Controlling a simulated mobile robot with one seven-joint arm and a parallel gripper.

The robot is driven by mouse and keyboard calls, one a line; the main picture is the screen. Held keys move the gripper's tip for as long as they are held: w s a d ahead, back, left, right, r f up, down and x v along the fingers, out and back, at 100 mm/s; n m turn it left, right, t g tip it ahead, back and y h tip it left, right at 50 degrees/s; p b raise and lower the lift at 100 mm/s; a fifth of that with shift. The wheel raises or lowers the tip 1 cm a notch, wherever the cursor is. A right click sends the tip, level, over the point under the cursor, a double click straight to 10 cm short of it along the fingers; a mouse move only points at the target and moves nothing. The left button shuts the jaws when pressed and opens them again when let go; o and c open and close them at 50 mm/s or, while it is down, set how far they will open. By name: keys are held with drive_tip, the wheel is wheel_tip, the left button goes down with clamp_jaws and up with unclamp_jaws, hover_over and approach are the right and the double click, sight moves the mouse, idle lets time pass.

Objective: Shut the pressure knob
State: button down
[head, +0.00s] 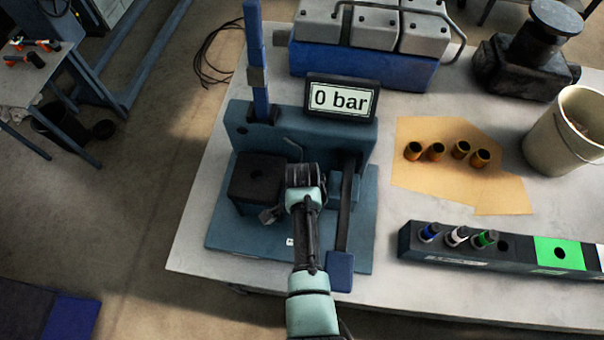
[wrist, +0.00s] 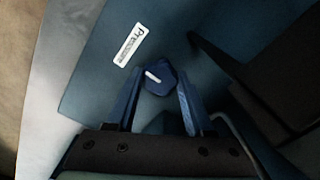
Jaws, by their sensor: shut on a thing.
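The pressure knob (wrist: 160,78) is a small dark-blue knob with a white pointer mark. It sits on the blue base of the tester, beside a white "Pressure" label (wrist: 130,44). In the wrist view the pointer mark slants toward the upper left. My gripper (wrist: 159,73) has one blue finger on each side of the knob and is shut on it. In the head view my arm and wrist hide the knob, and the label (head: 290,242) shows just left of my arm. The display (head: 342,98) on the tester reads 0 bar.
A lever with a blue end (head: 340,272) lies right of my arm. A dark block (head: 257,182) stands left of my wrist. Several brass sleeves stand on brown paper (head: 425,178), with a dark rack (head: 460,257) in front and a bucket (head: 560,140) at right.

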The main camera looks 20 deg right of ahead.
drive_tip(key=shift+d+r, duration=0.1)
idle(0.3)
drive_tip(key=shift+c, duration=1.5)
unclamp_jaws()
wheel_tip(320, 180, up, 13)
drive_tip(key=b, duration=0.1)
